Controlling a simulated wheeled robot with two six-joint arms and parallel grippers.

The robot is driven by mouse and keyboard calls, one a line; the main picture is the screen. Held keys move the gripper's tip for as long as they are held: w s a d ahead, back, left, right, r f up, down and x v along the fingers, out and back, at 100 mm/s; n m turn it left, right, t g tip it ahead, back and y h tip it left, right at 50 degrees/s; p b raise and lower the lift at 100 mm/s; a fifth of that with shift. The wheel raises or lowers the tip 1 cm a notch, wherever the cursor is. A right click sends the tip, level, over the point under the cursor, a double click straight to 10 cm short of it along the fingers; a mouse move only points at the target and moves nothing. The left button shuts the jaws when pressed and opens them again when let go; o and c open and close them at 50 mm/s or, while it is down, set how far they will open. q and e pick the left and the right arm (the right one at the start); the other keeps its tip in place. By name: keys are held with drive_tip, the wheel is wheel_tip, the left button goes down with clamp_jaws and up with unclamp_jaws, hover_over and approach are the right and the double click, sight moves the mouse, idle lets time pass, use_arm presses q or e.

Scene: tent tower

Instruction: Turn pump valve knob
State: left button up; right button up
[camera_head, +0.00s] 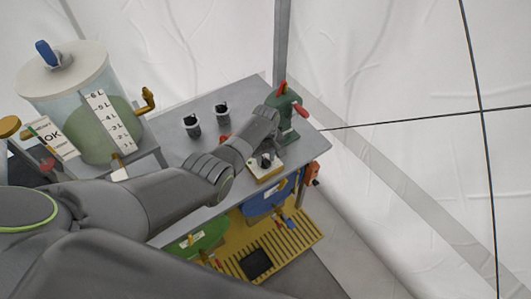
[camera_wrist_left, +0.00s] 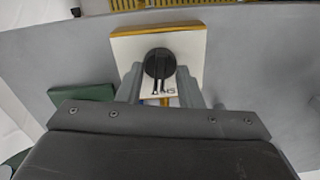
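A black round knob (camera_head: 266,160) sits on a small white plate with a wood-coloured edge (camera_head: 262,174) on the grey table. In the left wrist view the knob (camera_wrist_left: 159,62) has a pointer facing the gripper, and partly covered lettering shows on the white plate (camera_wrist_left: 190,45). My left gripper (camera_head: 268,147) is over the plate. In the left wrist view its two fingers (camera_wrist_left: 160,78) are apart, one on each side of the knob; whether they touch it I cannot tell. My right gripper is not in view.
A green device with a red handle (camera_head: 287,112) stands close behind my left gripper. Two small black-topped jars (camera_head: 192,126) stand on the grey table (camera_head: 175,95). A clear tank (camera_head: 75,95) is at the left. A yellow slatted rack (camera_head: 285,240) is below.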

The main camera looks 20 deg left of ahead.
sight(265, 159)
use_arm(q)
drive_tip(key=shift+r, duration=0.55)
wheel_tip(265, 159, up, 5)
drive_tip(key=shift+r+p, duration=0.1)
drive_tip(key=shift+p, duration=0.65)
wheel_tip(265, 159, up, 11)
drive_tip(key=b, duration=0.1)
